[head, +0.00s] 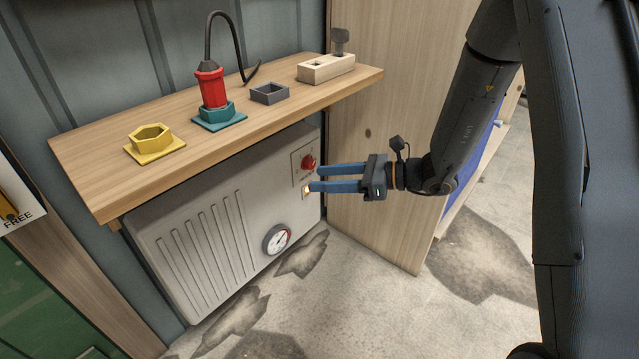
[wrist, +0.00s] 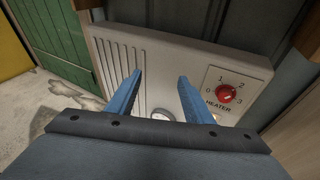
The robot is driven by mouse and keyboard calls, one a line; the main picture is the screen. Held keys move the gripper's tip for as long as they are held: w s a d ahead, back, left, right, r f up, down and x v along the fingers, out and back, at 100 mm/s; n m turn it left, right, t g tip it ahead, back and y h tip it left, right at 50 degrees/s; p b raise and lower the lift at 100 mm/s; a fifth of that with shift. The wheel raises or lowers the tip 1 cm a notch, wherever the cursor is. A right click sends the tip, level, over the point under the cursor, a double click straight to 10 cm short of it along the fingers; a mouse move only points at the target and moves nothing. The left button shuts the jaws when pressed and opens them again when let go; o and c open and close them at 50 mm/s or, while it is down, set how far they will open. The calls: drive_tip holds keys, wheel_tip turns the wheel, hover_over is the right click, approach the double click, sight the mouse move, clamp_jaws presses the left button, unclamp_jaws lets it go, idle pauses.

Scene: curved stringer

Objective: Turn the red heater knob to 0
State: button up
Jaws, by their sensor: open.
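The red heater knob (head: 308,162) is on a square plate at the right end of the pale heater (head: 190,250), under the shelf. In the wrist view the red knob (wrist: 226,95) sits on the plate marked 0, 1, 2, 3 and HEATER. Its pointer setting is too small to read with certainty. My gripper (head: 312,179) is open and empty, its two blue fingers pointing left at the heater front, close to the knob. In the wrist view my gripper (wrist: 160,78) has its fingers apart, and the knob lies to the right of both, not between them.
A wooden shelf (head: 110,189) juts out above the heater, holding a yellow hex socket (head: 151,139), a red tool in a teal holder (head: 211,90), a grey box (head: 269,93) and a wooden block (head: 325,68). A round gauge (head: 276,239) sits below the knob. A wooden panel (head: 385,130) stands right.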

sight(313, 165)
drive_tip(key=w+d+f+m+t+b, duration=0.4)
drive_tip(key=w+f+m+t+b, duration=0.2)
drive_tip(key=w+f, duration=0.45)
drive_tip(key=shift+m+t, duration=0.3)
drive_tip(key=shift+t, duration=0.1)
drive_tip(key=x, duration=0.3)
drive_tip(key=r+b+x, duration=0.1)
drive_tip(key=x, duration=0.2)
drive_tip(key=w+b+x, duration=0.1)
drive_tip(key=x, duration=0.2)
drive_tip(key=shift+w+d+r, duration=0.1)
drive_tip(key=shift+d+r, duration=0.1)
drive_tip(key=shift+d, duration=0.25)
drive_tip(key=c, duration=1)
